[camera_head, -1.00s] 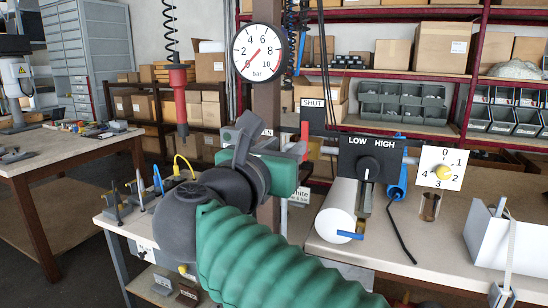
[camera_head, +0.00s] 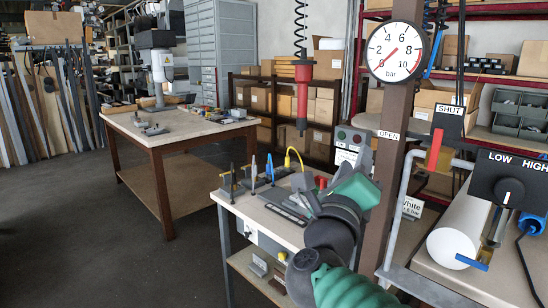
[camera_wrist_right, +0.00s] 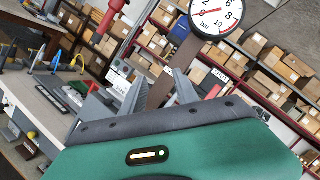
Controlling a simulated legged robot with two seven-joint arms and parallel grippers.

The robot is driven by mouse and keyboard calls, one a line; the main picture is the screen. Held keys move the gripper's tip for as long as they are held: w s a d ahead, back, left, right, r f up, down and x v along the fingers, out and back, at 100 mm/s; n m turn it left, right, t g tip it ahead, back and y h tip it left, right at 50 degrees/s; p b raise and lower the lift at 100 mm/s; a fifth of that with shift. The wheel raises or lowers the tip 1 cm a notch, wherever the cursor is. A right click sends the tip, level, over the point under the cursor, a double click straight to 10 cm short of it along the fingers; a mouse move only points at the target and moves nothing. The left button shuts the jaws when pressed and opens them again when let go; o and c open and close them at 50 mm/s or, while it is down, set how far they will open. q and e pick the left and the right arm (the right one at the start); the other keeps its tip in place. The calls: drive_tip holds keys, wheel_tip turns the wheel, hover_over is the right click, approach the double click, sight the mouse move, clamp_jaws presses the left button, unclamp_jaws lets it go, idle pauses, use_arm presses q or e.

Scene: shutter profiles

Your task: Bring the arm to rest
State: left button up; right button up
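My right arm (camera_head: 345,275) comes in from the bottom right of the head view, with a green ribbed sleeve. Its right gripper (camera_head: 325,180) is in front of the right end of the small bench (camera_head: 252,208), left of the brown post (camera_head: 397,150). The right wrist view shows two grey fingers spread apart with nothing between them, so this gripper (camera_wrist_right: 159,76) is open and empty. The fingertips are partly hidden in the head view. My left gripper is not in view.
The pressure gauge (camera_head: 396,50) is on the post. A red-handled valve (camera_head: 436,148) and the LOW/HIGH switch box (camera_head: 509,180) are to its right. A red tool (camera_head: 302,85) hangs from a coiled cord. A larger table (camera_head: 180,131) stands at left, with clear floor in front.

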drive_tip(key=w+a+f+n+y, duration=0.2)
drive_tip(key=f+n+y, duration=0.2)
drive_tip(key=f+n, duration=0.35)
drive_tip(key=w+a+f+n+y, duration=0.2)
drive_tip(key=w+f+n+y, duration=0.15)
drive_tip(key=f+n, duration=0.4)
drive_tip(key=s+f+n+g+y, duration=0.1)
drive_tip(key=s+f+n+g, duration=0.15)
drive_tip(key=f, duration=0.55)
drive_tip(key=s+f+n+g+y, duration=0.2)
drive_tip(key=f+n+g, duration=0.15)
drive_tip(key=f, duration=0.35)
drive_tip(key=s+d+f+n+g, duration=0.3)
drive_tip(key=s+f+n+g, duration=0.2)
drive_tip(key=s+f, duration=0.6)
drive_tip(key=s+d+f+n+g, duration=0.35)
drive_tip(key=s+f+n, duration=0.25)
drive_tip(key=s+f, duration=0.45)
wheel_tip(320, 180, up, 21)
drive_tip(key=p, duration=2.1)
drive_tip(key=shift+a+g+h, duration=0.25)
drive_tip(key=shift+g+h, duration=0.2)
drive_tip(key=shift+s+r, duration=0.1)
